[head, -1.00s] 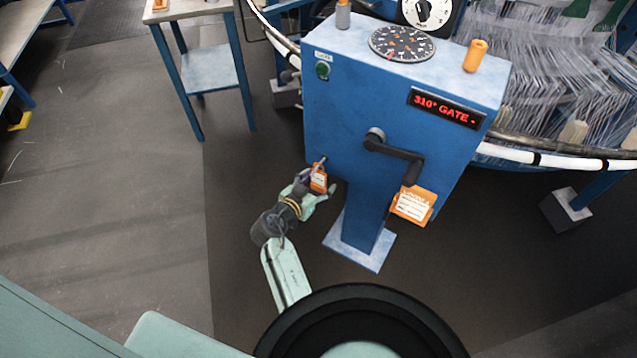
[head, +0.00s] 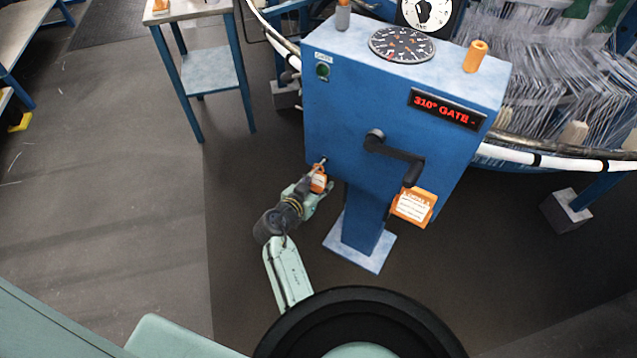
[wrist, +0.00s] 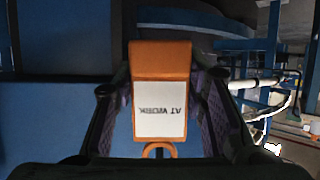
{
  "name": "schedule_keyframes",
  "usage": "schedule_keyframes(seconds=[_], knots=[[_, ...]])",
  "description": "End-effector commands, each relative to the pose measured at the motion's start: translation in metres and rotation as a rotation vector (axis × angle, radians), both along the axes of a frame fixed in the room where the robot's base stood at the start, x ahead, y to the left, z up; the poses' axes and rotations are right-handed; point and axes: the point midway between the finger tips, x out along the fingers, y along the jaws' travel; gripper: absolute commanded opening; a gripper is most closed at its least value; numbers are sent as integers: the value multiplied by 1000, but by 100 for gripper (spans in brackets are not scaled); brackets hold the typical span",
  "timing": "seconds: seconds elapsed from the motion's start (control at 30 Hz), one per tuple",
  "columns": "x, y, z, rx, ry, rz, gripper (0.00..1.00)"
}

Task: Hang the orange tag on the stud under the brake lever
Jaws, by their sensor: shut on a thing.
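The orange tag (head: 319,183) is held in my gripper (head: 316,190), low at the left edge of the blue cabinet's front. In the wrist view the tag (wrist: 160,62) sits between the two dark finger pads, its white label reading upside down and its orange loop (wrist: 158,149) at the bottom. A small dark stud (head: 322,163) shows just above the tag in the head view. I cannot tell whether the loop is around it. The dark cranked lever (head: 392,153) is on the cabinet front to the right.
The blue cabinet (head: 350,110) stands on a pedestal with a pale foot plate (head: 358,242). A blue-legged table (head: 209,70) stands at the upper left. The loom's white ring (head: 555,160) runs behind to the right. The floor left of my arm is clear.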

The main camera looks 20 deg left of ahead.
Motion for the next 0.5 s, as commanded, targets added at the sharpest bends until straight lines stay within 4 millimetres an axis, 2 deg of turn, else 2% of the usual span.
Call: schedule_keyframes(seconds=[0.33,0.5], knots=[[0,0,0,0,0,0,5],[-1,0,0,0,0,0,5]])
